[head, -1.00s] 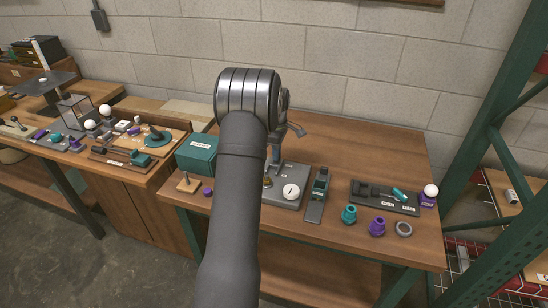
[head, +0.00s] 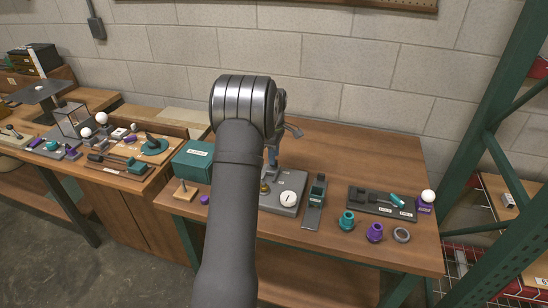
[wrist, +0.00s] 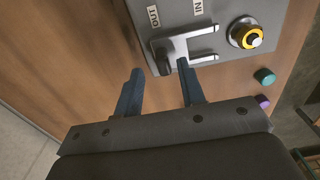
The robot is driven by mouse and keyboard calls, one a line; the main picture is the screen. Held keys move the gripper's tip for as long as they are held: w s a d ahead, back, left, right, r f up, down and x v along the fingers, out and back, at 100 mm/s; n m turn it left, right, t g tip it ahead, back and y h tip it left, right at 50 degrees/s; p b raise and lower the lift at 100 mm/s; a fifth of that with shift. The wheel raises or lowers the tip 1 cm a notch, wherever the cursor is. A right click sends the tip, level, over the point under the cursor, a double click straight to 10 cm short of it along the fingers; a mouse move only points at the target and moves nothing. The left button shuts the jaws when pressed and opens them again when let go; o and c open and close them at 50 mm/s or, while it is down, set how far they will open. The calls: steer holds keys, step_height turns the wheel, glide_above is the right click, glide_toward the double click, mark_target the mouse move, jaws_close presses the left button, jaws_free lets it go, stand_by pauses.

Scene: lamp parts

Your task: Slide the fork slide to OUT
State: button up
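In the wrist view, a grey panel carries the fork slide (wrist: 205,57), a pale two-pronged piece with its prongs pointing right. Its dark knob (wrist: 164,66) is at the left end, near the OUT label (wrist: 152,17). The IN label (wrist: 198,7) is further right. My gripper (wrist: 160,70) is open, with one blue-grey finger left of the knob and the other to its right, by the lower prong. I cannot tell whether either finger touches.
A yellow-ringed button (wrist: 245,34) is right of the fork. In the head view, a teal box (head: 193,161) stands left of my arm. To the right are a white dial (head: 288,198), a dark tray (head: 366,202) and loose teal and purple parts. The table's back right is clear.

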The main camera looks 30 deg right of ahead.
step_height(320, 180, up, 16)
steer(key=shift+f, duration=0.15)
stand_by(0.3)
step_height(320, 180, down, 18)
steer(key=shift+s+r, duration=0.1)
steer(key=shift+r, duration=0.1)
stand_by(0.4)
steer(key=shift+r, duration=0.15)
steer(key=shift+f, duration=0.3)
steer(key=shift+s+a+r, duration=0.2)
steer(key=shift+s+a, duration=0.25)
steer(key=shift+a, duration=0.1)
stand_by(1.6)
